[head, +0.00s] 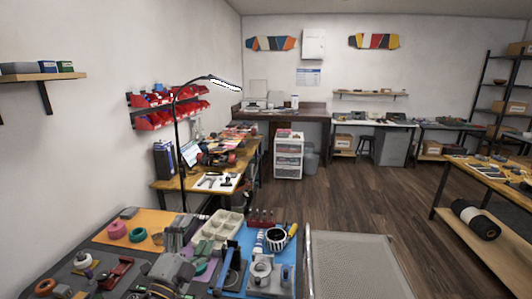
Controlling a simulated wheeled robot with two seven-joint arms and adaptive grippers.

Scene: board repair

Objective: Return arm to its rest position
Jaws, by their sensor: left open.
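My left gripper (170,270) is at the bottom of the head view, low over the front workbench. It is a grey shape among the clutter, and its fingers are hard to make out. It is open, and I see nothing held in it. The workbench carries an orange mat (133,222) on its left part and a blue mat (286,239) on its right part. My right gripper is not in view.
Near the gripper are a pale compartment tray (222,226), a black-and-white cup (276,239), a pink roll (117,229) and a green roll (138,235). A perforated grey surface (355,262) lies to the right. The wooden floor (385,200) beyond is open.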

